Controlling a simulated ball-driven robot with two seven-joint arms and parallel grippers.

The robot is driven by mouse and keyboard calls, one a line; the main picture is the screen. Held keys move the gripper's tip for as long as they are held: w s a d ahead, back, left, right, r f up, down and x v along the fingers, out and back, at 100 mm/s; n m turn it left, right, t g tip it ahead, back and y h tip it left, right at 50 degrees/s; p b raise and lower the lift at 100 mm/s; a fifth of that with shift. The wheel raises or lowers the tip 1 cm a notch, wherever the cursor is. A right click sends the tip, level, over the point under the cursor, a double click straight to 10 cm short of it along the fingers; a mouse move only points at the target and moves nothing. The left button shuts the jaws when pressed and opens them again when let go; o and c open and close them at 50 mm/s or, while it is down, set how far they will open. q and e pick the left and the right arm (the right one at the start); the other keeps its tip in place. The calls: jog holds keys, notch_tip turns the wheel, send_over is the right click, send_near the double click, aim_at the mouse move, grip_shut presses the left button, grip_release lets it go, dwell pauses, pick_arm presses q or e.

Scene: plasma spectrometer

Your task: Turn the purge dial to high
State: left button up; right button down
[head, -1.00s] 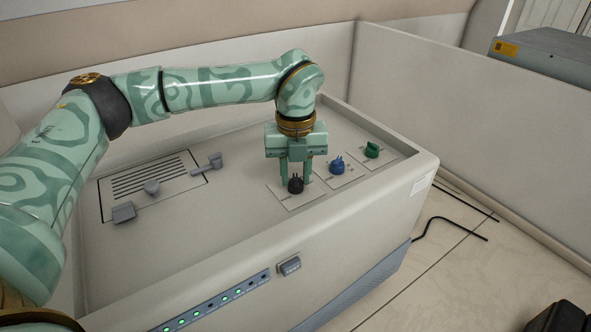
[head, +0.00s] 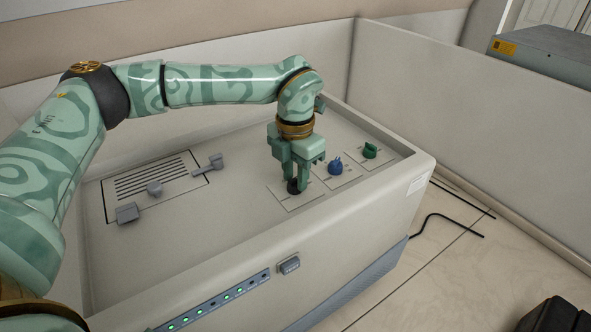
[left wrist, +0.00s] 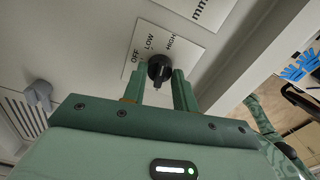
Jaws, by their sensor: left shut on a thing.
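The black dial (head: 294,186) sits on a pale plate (head: 289,203) near the front of the instrument's top. In the left wrist view the same dial (left wrist: 158,68) stands on a plate marked OFF, LOW and HIGH (left wrist: 180,33). My left gripper (head: 294,184) points down and is shut on the black dial, one finger on each side. In the left wrist view the fingertips (left wrist: 159,75) flank the knob. I cannot tell for sure which mark the dial points to. My right gripper is not in view.
A blue dial (head: 335,167) and a green dial (head: 370,151) stand behind and to the right of the gripper. Grey levers (head: 154,188) and a slotted vent (head: 148,177) lie left. A row of green lights (head: 212,308) and a grey switch (head: 289,264) are on the front.

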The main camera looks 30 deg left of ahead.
pick_arm(q)
jog(key=shift+r+m, duration=0.15)
jog(key=shift+m, duration=0.75)
jog(key=o, duration=0.9)
jog(key=shift+o, duration=0.3)
